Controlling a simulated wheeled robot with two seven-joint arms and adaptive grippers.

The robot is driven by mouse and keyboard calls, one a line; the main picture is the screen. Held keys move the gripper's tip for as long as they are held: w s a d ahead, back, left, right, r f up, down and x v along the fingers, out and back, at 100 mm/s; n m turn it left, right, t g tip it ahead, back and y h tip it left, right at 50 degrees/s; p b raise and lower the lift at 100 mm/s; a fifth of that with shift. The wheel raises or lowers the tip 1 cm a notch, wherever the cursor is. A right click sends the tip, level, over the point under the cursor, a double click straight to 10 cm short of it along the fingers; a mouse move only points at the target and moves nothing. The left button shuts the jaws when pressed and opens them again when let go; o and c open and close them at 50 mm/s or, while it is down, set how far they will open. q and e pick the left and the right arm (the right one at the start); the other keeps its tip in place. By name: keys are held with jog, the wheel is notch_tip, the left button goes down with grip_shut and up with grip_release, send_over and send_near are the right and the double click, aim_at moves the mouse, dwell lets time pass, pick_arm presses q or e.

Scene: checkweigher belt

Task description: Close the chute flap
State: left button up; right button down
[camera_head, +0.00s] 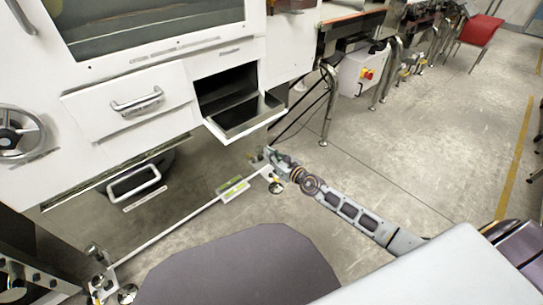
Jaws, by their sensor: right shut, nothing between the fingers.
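The chute flap (246,117) is a white-rimmed panel with a dark inner face on the front of the white machine. It is open, tipped outward below the dark chute opening (226,85). My right arm reaches in from the lower right. My right gripper (261,156) is shut and empty, and in the picture it is just below the flap's outer edge. A small gap of floor shows between them in the picture; I cannot tell the true distance in depth. My left gripper is not in view.
A drawer front with a handle (137,101) is left of the chute, with a handwheel (17,131) farther left. A low rail (180,235) runs beneath the machine. Conveyor legs (328,105) stand to the right.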

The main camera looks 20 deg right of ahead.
jog(key=w+a+r, duration=0.2)
jog(key=w+r, duration=0.1)
jog(key=w, duration=0.3)
jog(key=shift+w+a+r+p, duration=0.15)
jog(key=shift+w+a+p, duration=0.15)
jog(key=shift+p, duration=0.15)
dwell(0.7)
dwell(0.3)
jog(key=shift+d, duration=0.1)
